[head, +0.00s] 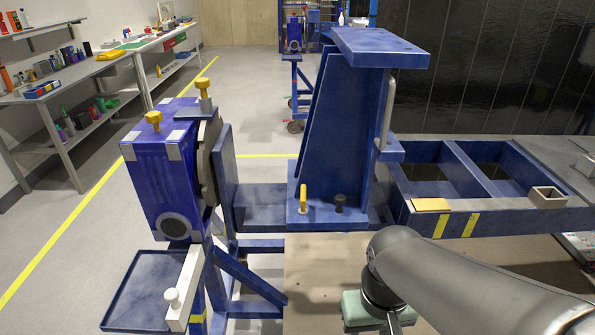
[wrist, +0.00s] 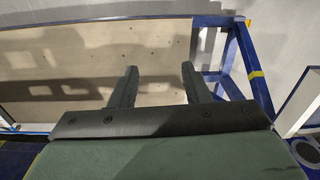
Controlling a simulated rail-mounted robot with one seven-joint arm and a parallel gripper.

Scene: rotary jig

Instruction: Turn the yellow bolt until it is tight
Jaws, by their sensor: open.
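Two yellow bolts stand upright on the blue gearbox-like block of the jig (head: 178,165) at the left: one on its near top (head: 154,121) and one farther right (head: 204,90). A smaller yellow pin (head: 303,199) stands at the foot of the blue upright bracket (head: 345,110). I cannot tell which one the task means. My gripper (wrist: 157,72) is open and empty in the wrist view, its two dark fingers apart. In the head view its green body (head: 372,308) is low in the middle, right of and nearer than the jig, with the fingers hidden. It touches no bolt.
A beige panel (head: 318,268) lies below my gripper. A blue tray (head: 140,287) and white bar (head: 186,285) are at the lower left.

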